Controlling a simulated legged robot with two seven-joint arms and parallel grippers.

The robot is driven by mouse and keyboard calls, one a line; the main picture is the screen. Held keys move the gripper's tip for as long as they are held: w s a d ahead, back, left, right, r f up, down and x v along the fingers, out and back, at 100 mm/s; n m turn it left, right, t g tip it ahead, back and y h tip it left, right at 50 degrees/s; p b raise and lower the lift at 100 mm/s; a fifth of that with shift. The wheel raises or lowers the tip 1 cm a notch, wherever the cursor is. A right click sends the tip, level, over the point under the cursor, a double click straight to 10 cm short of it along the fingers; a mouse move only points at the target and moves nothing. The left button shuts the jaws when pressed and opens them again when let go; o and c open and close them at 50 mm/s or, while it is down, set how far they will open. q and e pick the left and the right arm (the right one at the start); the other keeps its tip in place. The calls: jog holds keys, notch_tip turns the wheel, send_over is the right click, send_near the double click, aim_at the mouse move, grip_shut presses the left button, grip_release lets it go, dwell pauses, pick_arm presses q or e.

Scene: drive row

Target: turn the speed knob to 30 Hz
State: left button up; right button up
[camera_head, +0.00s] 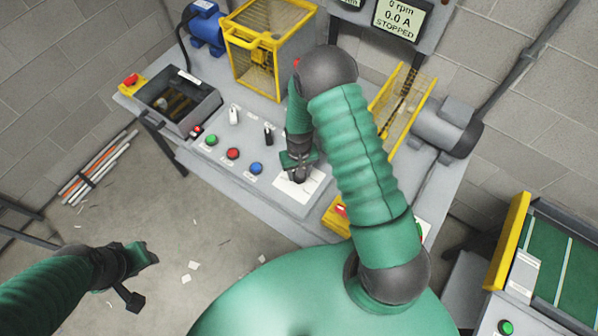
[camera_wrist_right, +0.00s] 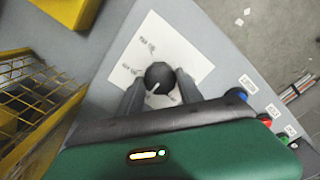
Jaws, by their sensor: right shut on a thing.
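The speed knob (camera_wrist_right: 160,74) is round and black, on a white label plate (camera_wrist_right: 185,50) on the grey panel. A short white mark on the knob shows in the right wrist view. Small print around the knob is too small to read. My right gripper (camera_head: 299,178) is shut on the knob, one finger on each side in the right wrist view. In the head view the gripper hides most of the knob, and the plate (camera_head: 311,183) shows around it. My left gripper (camera_head: 142,278) is open and empty, over the floor at lower left.
Green (camera_head: 211,140), red (camera_head: 232,153) and blue (camera_head: 256,168) buttons and two switches stand left of the knob. Yellow mesh guards (camera_head: 402,95) stand behind and right. A display (camera_head: 398,18) reads 0 rpm, 0.0 A, STOPPED. An open grey box (camera_head: 170,112) sits at the bench's left.

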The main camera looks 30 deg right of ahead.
jog(key=shift+w+d+r, duration=0.1)
jog(key=shift+w+r, duration=0.1)
jog(key=shift+w, duration=0.15)
jog(key=o, duration=1.1)
jog(key=shift+o, duration=1.4)
jog(key=shift+s+f, duration=0.1)
jog(key=shift+s, duration=0.1)
notch_tip(320, 180, up, 17)
jog(key=b, duration=0.2)
jog(key=shift+f, duration=0.15)
